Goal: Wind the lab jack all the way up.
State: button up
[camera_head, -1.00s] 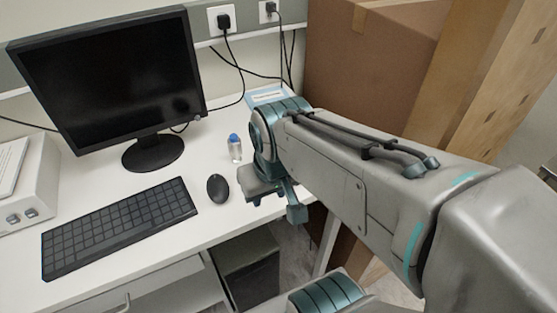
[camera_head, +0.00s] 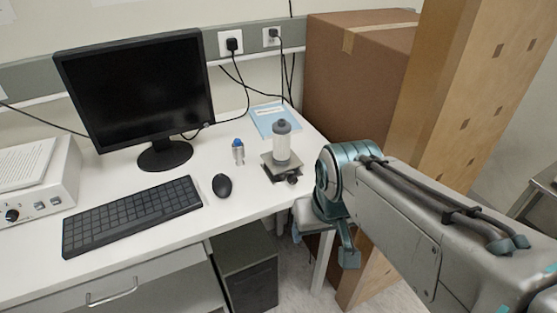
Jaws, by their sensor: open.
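The lab jack (camera_head: 270,167) stands on the white desk near its right end. Its dark platform sits low, close to the desktop. A dark round knob (camera_head: 292,180) shows at its front right. A clear bottle with a grey cap (camera_head: 282,146) stands upright on the platform. My gripper (camera_head: 322,240) is open and empty, in front of the desk's right end and to the right of and nearer than the jack. It is apart from the knob. Part of it is hidden by my own arm.
A mouse (camera_head: 222,185), a keyboard (camera_head: 133,215), a monitor (camera_head: 138,85) and a small blue-capped bottle (camera_head: 238,152) stand left of the jack. A blue booklet (camera_head: 276,121) lies behind. Large cardboard boxes (camera_head: 355,75) stand to the right.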

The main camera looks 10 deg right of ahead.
aim_at(292, 179)
jog(key=z, duration=2.75)
jog(key=i, duration=0.55)
jog(key=u, duration=3.25)
